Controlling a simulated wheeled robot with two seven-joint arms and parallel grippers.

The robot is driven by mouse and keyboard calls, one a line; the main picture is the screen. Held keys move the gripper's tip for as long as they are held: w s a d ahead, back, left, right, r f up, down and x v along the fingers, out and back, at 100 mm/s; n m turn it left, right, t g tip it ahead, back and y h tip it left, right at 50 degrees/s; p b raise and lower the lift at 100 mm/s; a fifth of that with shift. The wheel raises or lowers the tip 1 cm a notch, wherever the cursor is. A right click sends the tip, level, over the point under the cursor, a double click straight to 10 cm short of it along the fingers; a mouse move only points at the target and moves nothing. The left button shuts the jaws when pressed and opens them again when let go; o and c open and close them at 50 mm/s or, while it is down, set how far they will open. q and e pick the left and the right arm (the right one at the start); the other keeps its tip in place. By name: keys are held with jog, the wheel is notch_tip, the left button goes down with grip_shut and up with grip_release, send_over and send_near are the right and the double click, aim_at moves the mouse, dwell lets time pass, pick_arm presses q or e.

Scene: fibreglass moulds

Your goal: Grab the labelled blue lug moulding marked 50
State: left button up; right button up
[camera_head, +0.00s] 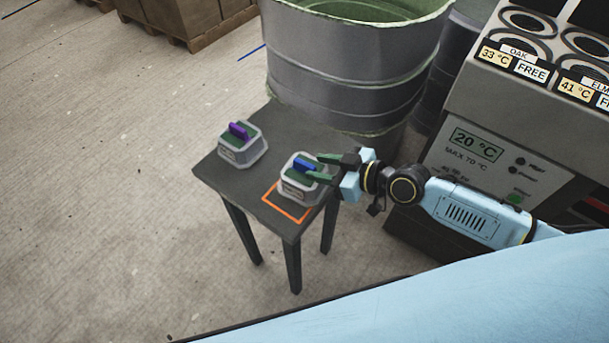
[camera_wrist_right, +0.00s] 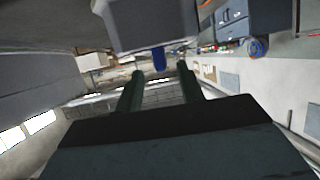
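A grey block-shaped moulding with a blue lug on top (camera_head: 290,192) stands on the small dark table (camera_head: 231,186), beside and partly over an orange outlined square. A label on its front is too small to read. My right gripper (camera_head: 318,168) reaches in from the right at lug height. In the right wrist view, the blue lug (camera_wrist_right: 159,60) shows between the tips of my two open fingers (camera_wrist_right: 160,72), with gaps on both sides. A similar grey moulding with a purple lug (camera_head: 241,152) stands at the table's far left. My left gripper is not in view.
A large grey tub (camera_head: 345,60) stands behind the table. A grey machine with a 20 °C display (camera_head: 474,145) and round openings is at the right, close to my right arm. Wooden crates (camera_head: 190,18) stand at the back left. Open floor lies at the left.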

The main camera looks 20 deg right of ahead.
aim_at(309, 165)
jog(key=x, duration=0.5)
jog(key=shift+r, duration=0.2)
jog(key=shift+s, duration=0.1)
jog(key=shift+c, duration=0.5)
grip_shut()
